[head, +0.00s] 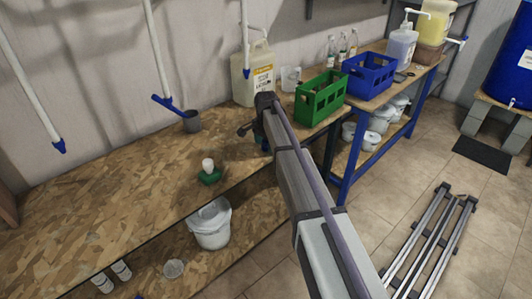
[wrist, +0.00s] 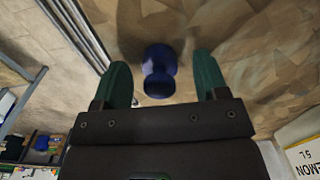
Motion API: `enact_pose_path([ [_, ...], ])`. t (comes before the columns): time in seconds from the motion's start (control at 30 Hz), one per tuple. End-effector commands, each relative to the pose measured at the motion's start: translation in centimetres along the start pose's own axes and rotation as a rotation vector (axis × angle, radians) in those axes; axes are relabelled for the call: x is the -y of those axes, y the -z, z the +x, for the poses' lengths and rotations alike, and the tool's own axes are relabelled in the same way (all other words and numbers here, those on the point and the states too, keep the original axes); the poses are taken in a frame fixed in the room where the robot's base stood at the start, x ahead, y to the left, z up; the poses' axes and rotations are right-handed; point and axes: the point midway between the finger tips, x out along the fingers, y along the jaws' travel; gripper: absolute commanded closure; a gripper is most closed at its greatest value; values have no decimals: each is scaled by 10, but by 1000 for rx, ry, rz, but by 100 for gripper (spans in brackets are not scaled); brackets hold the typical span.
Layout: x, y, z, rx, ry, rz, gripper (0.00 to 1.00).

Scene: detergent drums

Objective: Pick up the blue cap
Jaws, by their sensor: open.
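The blue cap (wrist: 158,70) is in the wrist view, on or just above the chipboard surface. It has a round top part and a rounded lower part. My gripper (wrist: 162,68) is open, with one green finger on each side of the cap and a visible gap to both. No finger appears to touch it. In the head view my arm reaches over the bench near the green crate, and a small dark blue patch (head: 262,144) shows beside it at the bench edge, mostly hidden. The fingertips are not clear there.
A green crate (head: 320,96) and a lemon jug (head: 252,75) stand close to my arm. A blue crate (head: 369,74) is farther right. The left bench is largely clear.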

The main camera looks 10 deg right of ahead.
Motion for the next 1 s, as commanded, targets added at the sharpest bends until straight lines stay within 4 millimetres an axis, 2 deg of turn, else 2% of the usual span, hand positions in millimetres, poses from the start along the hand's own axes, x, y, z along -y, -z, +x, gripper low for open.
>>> enact_pose_path([
  [0.03,0,0,10,0,0,0,33],
  [0.23,0,0,5,0,0,0,33],
  [0.77,0,0,5,0,0,0,84],
  [1.0,0,0,4,0,0,0,86],
])
